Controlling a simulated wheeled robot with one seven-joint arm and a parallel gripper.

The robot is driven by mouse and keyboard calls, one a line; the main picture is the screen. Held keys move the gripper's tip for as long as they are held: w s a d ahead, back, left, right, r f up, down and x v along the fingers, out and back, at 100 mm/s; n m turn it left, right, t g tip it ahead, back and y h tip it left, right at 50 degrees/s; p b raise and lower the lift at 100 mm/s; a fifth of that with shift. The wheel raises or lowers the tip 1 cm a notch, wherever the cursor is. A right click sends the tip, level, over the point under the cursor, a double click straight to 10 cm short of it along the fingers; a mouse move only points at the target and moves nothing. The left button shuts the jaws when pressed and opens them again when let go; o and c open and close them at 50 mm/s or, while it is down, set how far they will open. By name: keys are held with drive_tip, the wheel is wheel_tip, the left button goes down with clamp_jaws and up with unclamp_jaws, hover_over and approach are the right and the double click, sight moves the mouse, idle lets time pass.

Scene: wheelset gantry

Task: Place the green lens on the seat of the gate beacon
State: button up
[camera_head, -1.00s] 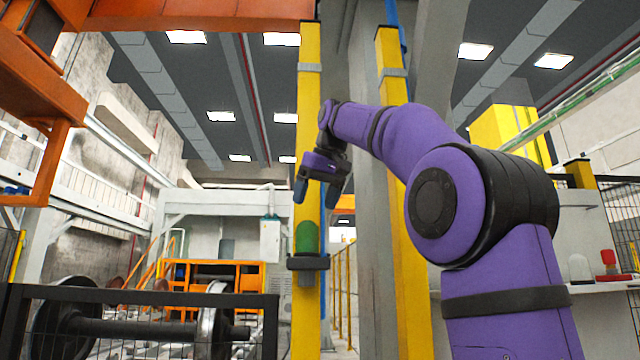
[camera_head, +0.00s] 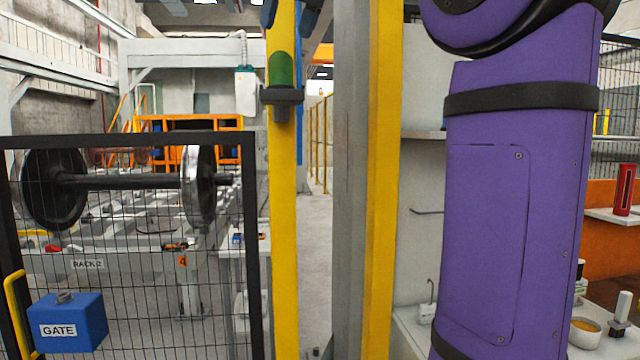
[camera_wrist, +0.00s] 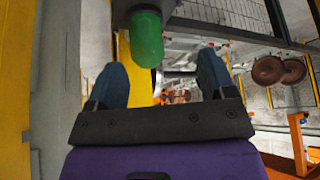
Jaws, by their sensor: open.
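The green lens (camera_head: 281,68) stands upright on a dark bracket (camera_head: 282,97) fixed to a yellow post. It also shows in the wrist view (camera_wrist: 146,40), ahead of my gripper and between the lines of its two fingers. My gripper (camera_wrist: 161,82) is open and empty, its blue fingertips apart and not around the lens. In the head view only dark-blue finger parts show at the top edge, just above the lens. A blue box labelled GATE (camera_head: 66,322) with a small grey piece on top sits at the lower left, at the mesh gate; its seat is not clear.
A black mesh fence (camera_head: 130,142) stands left of the post, with a wheelset (camera_head: 120,181) behind it. A grey column (camera_head: 350,200) and a second yellow post (camera_head: 384,180) stand right of the bracket. A shelf with small items (camera_head: 585,333) is at the lower right.

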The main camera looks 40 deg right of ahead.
drive_tip(key=s+a+f, duration=0.3)
drive_tip(key=s+f, duration=0.3)
drive_tip(key=f, duration=0.7)
drive_tip(key=s+a+f, duration=0.3)
drive_tip(key=s+f, duration=0.4)
drive_tip(key=f, duration=0.7)
drive_tip(key=s+a+f+n, duration=0.1)
drive_tip(key=s+a+f, duration=0.3)
drive_tip(key=f, duration=0.9)
drive_tip(key=s, duration=0.2)
drive_tip(key=shift+s+f+g, duration=0.3)
drive_tip(key=shift+s, duration=0.1)
